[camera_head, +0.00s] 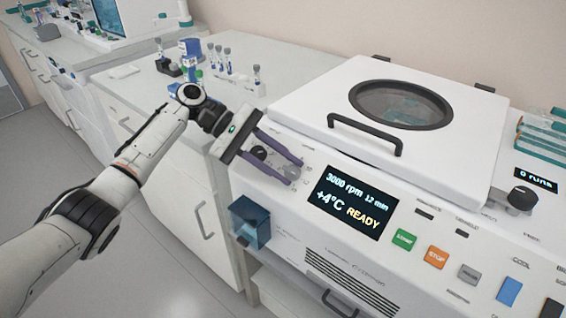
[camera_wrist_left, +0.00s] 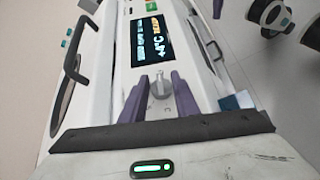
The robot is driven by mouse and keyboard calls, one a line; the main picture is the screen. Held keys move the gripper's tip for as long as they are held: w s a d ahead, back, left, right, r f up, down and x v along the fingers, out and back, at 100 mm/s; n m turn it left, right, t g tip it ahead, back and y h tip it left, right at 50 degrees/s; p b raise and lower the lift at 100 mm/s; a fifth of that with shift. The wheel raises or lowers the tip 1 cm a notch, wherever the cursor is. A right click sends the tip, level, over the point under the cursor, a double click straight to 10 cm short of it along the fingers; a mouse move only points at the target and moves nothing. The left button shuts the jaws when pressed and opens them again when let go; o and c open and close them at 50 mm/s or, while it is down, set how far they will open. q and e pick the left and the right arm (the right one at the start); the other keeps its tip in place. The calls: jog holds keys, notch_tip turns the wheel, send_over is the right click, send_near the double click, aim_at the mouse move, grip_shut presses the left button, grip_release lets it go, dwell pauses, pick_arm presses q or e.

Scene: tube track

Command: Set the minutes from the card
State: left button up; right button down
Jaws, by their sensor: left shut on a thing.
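The white centrifuge (camera_head: 310,105) has a panel display (camera_head: 350,202) reading "3000 rpm", "12 min", "+4°C" and "READY". The display also shows sideways in the wrist view (camera_wrist_left: 151,42). My left gripper (camera_head: 293,172) is at the panel left of the display, its purple fingers shut on a small grey knob (camera_wrist_left: 160,88). In the head view the fingers partly hide this knob. I cannot make out a card.
The lid with its dark handle (camera_head: 365,134) is closed. Green START (camera_head: 405,240) and orange STOP (camera_head: 436,257) buttons lie right of the display. A blue bin (camera_head: 250,222) hangs on the front left. Capped tubes (camera_head: 228,62) stand on the bench behind.

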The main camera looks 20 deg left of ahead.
dwell(0.5)
pick_arm(q)
jog(key=o, duration=1.1)
jog(key=shift+c, duration=0.2)
jog(key=v, duration=1)
jog(key=shift+w+r, duration=0.15)
jog(key=shift+w, duration=0.05)
